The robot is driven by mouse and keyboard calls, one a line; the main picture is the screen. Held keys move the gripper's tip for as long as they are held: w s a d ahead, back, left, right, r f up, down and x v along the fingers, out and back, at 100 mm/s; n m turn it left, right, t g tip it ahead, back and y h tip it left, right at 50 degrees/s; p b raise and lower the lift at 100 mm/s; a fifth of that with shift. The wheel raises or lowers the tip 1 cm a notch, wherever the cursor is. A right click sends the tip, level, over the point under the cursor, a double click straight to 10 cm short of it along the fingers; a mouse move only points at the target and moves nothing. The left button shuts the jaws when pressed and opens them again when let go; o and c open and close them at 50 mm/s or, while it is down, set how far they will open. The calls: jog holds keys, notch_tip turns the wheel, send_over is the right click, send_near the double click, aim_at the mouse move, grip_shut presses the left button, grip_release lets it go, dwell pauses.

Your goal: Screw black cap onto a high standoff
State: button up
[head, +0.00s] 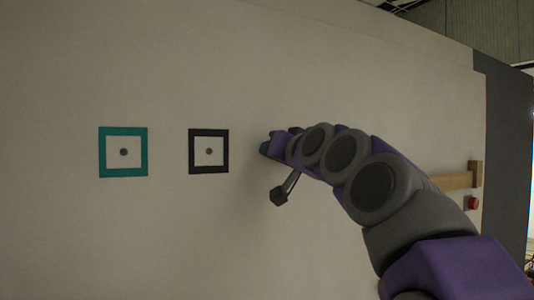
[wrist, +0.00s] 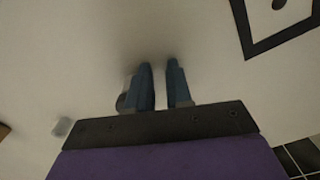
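My gripper (head: 272,145) is near the wall (head: 150,230), right of the black square frame, in the head view. In the wrist view my gripper (wrist: 160,68) shows two blue-grey fingers slightly apart, with bare wall visible between them. I see no black cap between them. The black frame (head: 209,172) has a small dark round standoff (head: 209,151) at its middle. The teal frame (head: 123,174) to its left has a similar standoff (head: 124,152). The black frame also shows at the upper right in the wrist view (wrist: 245,35). I cannot identify the black cap.
A wooden ledge (head: 450,181) is on the wall at the right, behind my arm. A red round object (head: 473,202) is just below it. A blurred pale grey piece (wrist: 62,127) shows left in the wrist view. The wall around both frames is clear.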

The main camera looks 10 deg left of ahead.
jog(key=shift+a+b+v, duration=0.25)
jog(key=shift+b+v, duration=1.85)
jog(key=shift+v, duration=6.2)
jog(key=s+d+f+g+h+b, duration=0.1)
jog(key=s+f+g+h+b, duration=0.2)
jog(key=f, duration=1.2)
jog(key=s+d+f+m+g+h+b, duration=0.15)
jog(key=f+b, duration=0.25)
jog(key=f, duration=1.2)
jog(key=s+d+f+g+h+b, duration=0.1)
jog(key=f+g+b, duration=0.3)
jog(key=f, duration=1.1)
jog(key=s+d+f+g+h+b, duration=0.1)
jog(key=s+d+f+g+b, duration=0.1)
jog(key=s+f, duration=0.6)
jog(key=s+d+f+g+h+b, duration=0.2)
jog(key=s+f, duration=0.6)
jog(key=f, duration=0.5)
jog(key=s+d+f+g+h+b, duration=0.1)
jog(key=s+d+f+g+b, duration=0.3)
jog(key=s+d+f, duration=0.3)
notch_tip(320, 180, down, 4)
jog(key=shift+s+f+m+b, duration=0.2)
jog(key=shift+s+m+b, duration=0.35)
jog(key=shift+b, duration=0.3)
jog(key=shift+o, duration=0.3)
jog(key=shift+d+h, duration=0.1)
jog(key=shift+h, duration=0.15)
